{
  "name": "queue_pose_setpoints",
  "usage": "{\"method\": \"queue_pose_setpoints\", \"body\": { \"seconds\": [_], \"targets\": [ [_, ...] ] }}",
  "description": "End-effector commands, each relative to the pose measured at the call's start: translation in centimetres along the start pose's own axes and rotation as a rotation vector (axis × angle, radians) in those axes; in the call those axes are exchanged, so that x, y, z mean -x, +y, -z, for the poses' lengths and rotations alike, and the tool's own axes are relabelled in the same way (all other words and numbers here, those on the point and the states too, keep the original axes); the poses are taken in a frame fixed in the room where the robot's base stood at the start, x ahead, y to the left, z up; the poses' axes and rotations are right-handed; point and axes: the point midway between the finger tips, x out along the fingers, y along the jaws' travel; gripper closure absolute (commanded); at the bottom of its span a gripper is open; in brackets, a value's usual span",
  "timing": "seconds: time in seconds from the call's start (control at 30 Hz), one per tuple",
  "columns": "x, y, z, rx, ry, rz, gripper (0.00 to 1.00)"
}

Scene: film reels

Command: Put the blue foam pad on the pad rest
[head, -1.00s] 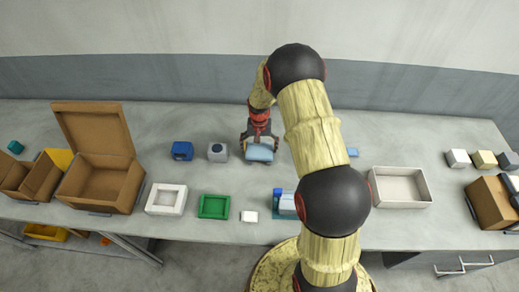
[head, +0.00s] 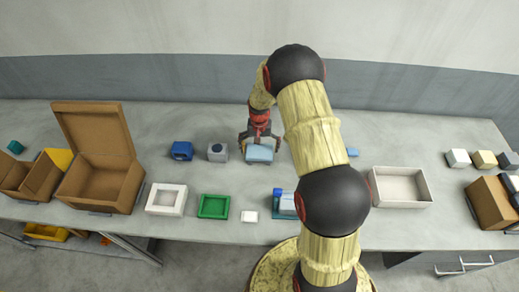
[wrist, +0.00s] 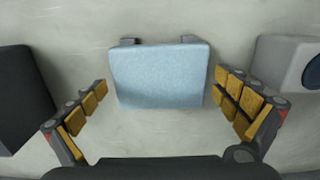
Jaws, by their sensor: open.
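The light blue foam pad (head: 260,153) lies flat towards the back of the table, left of my arm. It also shows in the wrist view (wrist: 160,77). Two small grey parts of a support, which looks like the pad rest (wrist: 190,39), stick out at the pad's upper edge in the wrist view; the pad hides most of it. My gripper (wrist: 158,108) is open, with its yellow-padded fingers on either side of the pad. Gaps show between both fingers and the pad. In the head view my gripper (head: 260,147) is right over the pad.
A grey block (head: 217,152) and a blue block (head: 182,151) stand left of the pad. A dark block (wrist: 22,98) is on the other side. White (head: 166,199) and green (head: 213,206) trays stand in front. My arm hides part of a blue-and-white item (head: 286,203).

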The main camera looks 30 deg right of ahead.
Motion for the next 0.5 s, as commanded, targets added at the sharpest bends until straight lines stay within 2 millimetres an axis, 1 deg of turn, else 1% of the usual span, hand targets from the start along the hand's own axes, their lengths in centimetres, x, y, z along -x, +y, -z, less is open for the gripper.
{"method": "queue_pose_setpoints", "body": {
  "seconds": [0.17,0.4,0.5],
  "targets": [
    [2.5,-0.1,0.2,0.0,0.005,0.001,0.0],
    [7.5,0.0,0.1,0.0,0.004,0.001,0.0],
    [9.3,0.0,0.1,0.0,0.003,0.001,0.0]
  ]
}}
